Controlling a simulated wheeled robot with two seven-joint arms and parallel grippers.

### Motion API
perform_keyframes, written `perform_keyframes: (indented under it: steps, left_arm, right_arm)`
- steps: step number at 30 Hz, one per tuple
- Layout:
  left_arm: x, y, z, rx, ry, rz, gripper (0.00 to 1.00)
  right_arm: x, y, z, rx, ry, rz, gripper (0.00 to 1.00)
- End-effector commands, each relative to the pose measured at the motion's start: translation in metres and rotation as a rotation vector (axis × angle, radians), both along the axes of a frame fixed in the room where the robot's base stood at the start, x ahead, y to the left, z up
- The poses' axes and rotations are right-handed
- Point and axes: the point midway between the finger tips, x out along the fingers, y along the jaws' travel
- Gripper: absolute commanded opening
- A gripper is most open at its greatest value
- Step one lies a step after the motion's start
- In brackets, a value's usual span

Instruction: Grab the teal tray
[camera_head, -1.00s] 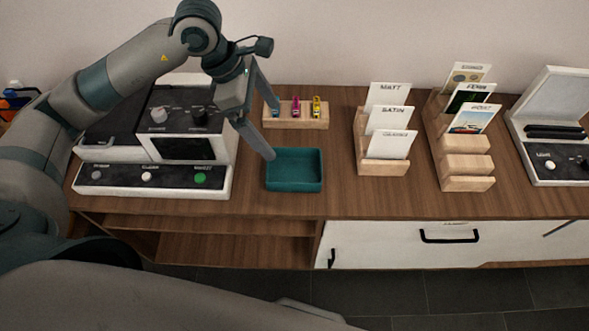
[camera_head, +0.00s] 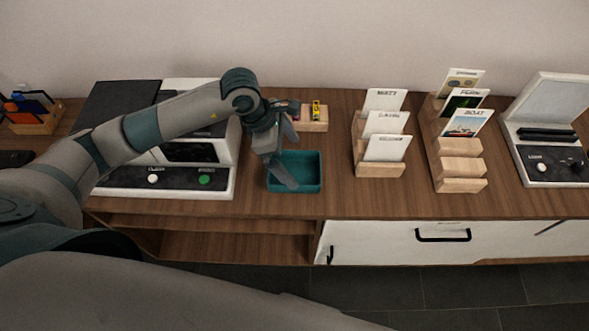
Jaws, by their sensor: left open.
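The teal tray (camera_head: 309,172) is a small rectangular open box on the wooden cabinet top, near the middle of the view, and looks empty. My left gripper (camera_head: 288,160) is open and points down at the tray's left part. One finger overlaps the tray's left side in the picture; I cannot tell whether it touches the tray. The gripper and wrist hide part of the tray's left edge. My right gripper is not in view.
A white and black machine (camera_head: 190,180) stands left of the tray. A wooden block with small coloured items (camera_head: 316,115) is behind it. Wooden card holders (camera_head: 381,169) stand to the right. The cabinet top (camera_head: 340,195) just right of the tray is clear.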

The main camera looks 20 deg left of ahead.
Motion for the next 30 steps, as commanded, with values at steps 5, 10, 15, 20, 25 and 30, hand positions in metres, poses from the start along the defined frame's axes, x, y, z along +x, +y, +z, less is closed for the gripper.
perform_keyframes:
  steps: [5, 10, 15, 20, 25, 30]
  left_arm:
    - [0.000, -0.001, -0.003, 0.000, 0.000, 0.000, 1.00]
    - [0.000, -0.001, -0.002, 0.000, 0.000, 0.000, 1.00]
    - [0.000, -0.001, -0.007, -0.001, 0.003, 0.001, 1.00]
    - [0.000, -0.002, -0.024, -0.001, 0.006, 0.001, 1.00]
    - [0.002, -0.008, -0.044, -0.002, 0.002, 0.001, 1.00]
    - [0.003, -0.010, -0.054, 0.000, 0.001, 0.000, 1.00]
  right_arm:
    - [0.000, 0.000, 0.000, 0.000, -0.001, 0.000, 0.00]
    - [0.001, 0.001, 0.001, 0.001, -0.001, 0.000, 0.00]
    - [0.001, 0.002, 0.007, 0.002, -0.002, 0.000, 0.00]
    - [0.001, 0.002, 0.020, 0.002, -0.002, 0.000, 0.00]
    - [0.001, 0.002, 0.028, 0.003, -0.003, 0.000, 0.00]
    - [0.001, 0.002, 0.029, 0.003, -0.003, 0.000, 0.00]
